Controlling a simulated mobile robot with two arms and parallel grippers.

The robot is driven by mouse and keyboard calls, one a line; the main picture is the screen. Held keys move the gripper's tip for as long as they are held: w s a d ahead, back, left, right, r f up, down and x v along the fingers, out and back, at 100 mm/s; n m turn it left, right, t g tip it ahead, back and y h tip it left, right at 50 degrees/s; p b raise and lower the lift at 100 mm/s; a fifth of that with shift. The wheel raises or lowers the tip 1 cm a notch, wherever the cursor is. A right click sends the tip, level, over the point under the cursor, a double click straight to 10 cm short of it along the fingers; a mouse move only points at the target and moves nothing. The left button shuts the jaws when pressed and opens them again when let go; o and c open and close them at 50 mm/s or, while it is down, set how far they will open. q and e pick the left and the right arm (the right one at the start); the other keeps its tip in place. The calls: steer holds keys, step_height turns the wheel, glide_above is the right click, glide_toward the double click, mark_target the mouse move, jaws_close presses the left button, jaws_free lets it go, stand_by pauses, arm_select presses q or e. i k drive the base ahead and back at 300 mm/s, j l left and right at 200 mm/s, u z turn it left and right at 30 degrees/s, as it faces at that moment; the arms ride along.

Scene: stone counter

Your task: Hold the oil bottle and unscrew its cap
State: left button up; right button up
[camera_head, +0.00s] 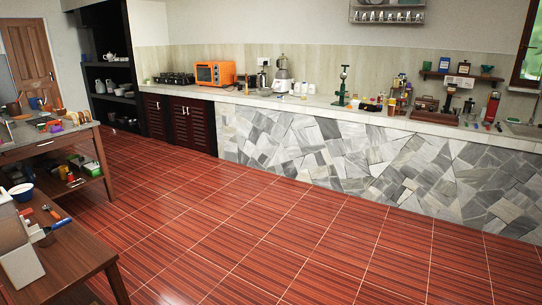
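I cannot make out for certain which item is the oil bottle, and its cap is too small to tell. Small bottles (304,91) stand on the stone counter (370,160) along the back wall, right of a blender (282,75). More small containers and bottles crowd the counter's right part, near a dark red cylinder (491,107). Neither of my grippers is in view.
An orange toaster oven (214,74) and a green stand (342,88) are on the counter. Wooden tables (62,247) with clutter stand at the left. A black shelf (108,70) is at the back left. The red tiled floor (250,225) between is clear.

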mark_target(304, 88)
steer(key=i, duration=3.25)
steer(key=i+j+z, duration=0.1)
steer(key=i, duration=0.75)
steer(key=i+j, duration=0.2)
steer(key=i, duration=0.6)
steer(key=i+j+z, duration=0.1)
steer(key=i+z, duration=0.15)
steer(key=i, duration=0.2)
steer(key=i+j+z, duration=0.2)
steer(key=i, duration=0.25)
steer(key=i+j, duration=0.15)
steer(key=i, duration=0.5)
steer(key=i+j, duration=0.15)
steer(key=i, duration=0.45)
steer(key=l+z, duration=0.05)
